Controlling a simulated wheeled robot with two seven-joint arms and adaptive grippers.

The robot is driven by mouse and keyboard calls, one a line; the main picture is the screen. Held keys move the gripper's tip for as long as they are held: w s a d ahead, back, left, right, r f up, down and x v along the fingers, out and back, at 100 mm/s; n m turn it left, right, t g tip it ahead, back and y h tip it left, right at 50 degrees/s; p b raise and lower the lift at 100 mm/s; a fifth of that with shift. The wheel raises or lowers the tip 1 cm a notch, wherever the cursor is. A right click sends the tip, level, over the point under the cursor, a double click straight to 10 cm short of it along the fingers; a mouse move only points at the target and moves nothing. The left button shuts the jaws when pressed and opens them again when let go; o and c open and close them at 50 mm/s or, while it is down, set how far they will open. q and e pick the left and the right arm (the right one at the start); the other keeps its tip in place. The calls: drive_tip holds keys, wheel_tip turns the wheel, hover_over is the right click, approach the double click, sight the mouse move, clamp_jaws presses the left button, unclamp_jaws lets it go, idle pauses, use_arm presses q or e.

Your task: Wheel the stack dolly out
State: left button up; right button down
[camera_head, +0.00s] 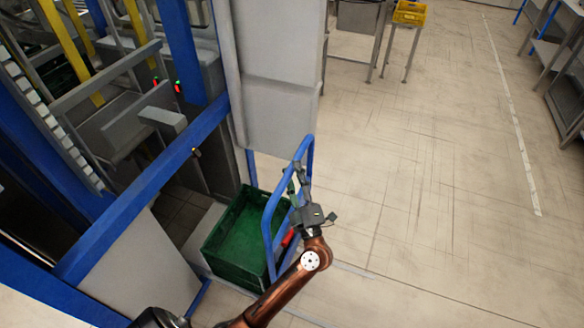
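The stack dolly shows by its blue tubular push handle (273,207), at the lower middle. A green crate (230,240) stands on it, upright, and looks empty. The dolly's deck and wheels are mostly hidden by the crate and my arm. My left gripper (298,177) is at the handle's upper part, with its dark fingers against or just in front of the blue tube. I cannot tell whether the fingers are closed around it. My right gripper is not in view.
A machine frame with blue beams (150,185) and a grey panel (277,110) stands close on the dolly's left and far side. Open floor (430,190) lies to the right. A yellow crate (410,13) sits on a stand at the back; a bench (565,75) is far right.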

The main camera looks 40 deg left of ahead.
use_arm(q)
drive_tip(key=shift+x, duration=0.85)
drive_tip(key=shift+w+a, duration=0.1)
drive_tip(key=shift+c, duration=0.2)
drive_tip(key=c, duration=0.5)
clamp_jaws()
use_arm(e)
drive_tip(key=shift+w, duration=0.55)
